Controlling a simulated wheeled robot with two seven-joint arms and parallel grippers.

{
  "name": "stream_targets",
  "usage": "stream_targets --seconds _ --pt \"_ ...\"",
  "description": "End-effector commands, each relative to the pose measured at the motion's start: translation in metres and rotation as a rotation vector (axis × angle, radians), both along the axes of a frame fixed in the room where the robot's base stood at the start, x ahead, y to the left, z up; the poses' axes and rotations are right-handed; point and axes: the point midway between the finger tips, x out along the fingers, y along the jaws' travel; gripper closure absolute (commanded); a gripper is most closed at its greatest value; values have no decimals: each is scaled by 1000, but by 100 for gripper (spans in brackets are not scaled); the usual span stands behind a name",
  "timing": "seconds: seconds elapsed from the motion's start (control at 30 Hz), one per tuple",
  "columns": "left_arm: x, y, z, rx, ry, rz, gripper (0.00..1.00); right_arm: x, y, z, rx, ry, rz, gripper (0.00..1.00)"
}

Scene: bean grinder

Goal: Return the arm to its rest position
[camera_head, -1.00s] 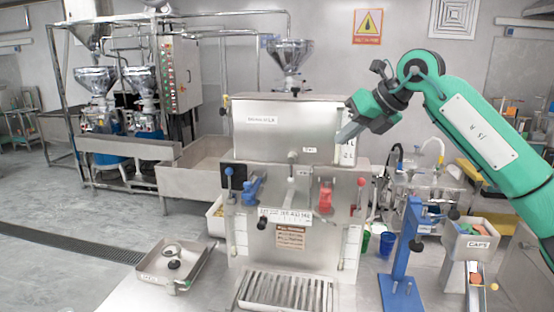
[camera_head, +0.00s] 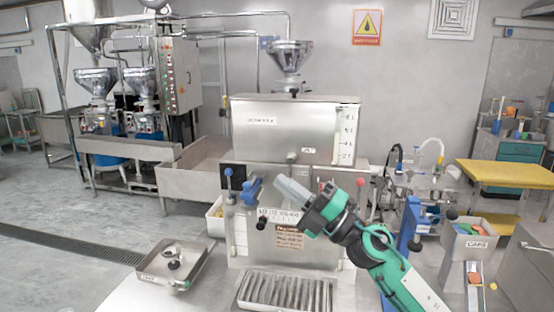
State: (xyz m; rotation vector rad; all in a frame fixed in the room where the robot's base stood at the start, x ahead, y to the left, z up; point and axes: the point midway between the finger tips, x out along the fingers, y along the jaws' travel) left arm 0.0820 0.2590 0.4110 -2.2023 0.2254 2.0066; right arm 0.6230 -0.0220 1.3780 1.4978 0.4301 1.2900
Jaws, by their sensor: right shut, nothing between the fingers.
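My right arm comes in from the lower right in green and black. My left gripper does not show.
A slotted drip tray (camera_head: 285,291) lies before the grinder. A steel tray with small parts (camera_head: 172,265) sits at left. A blue stand (camera_head: 411,225) and a caps bin (camera_head: 476,241) stand at right. A yellow-topped table (camera_head: 503,173) is behind them.

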Motion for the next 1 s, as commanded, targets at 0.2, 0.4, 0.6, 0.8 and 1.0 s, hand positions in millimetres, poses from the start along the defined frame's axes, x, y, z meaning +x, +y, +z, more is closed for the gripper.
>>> stream_targets --seconds 0.2,0.4,0.6,0.8,1.0 --pt "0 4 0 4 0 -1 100 4 -48 -48 333 297 -163 100" --pt "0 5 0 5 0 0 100 1 -101 -122 569 614 -357 100" --pt "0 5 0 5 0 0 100 -28 -148 -217 733 968 -572 100" --pt "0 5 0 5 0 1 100 -91 -183 -317 818 1349 -797 100" --pt "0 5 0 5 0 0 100 -183 -202 -399 821 1728 -1005 100"
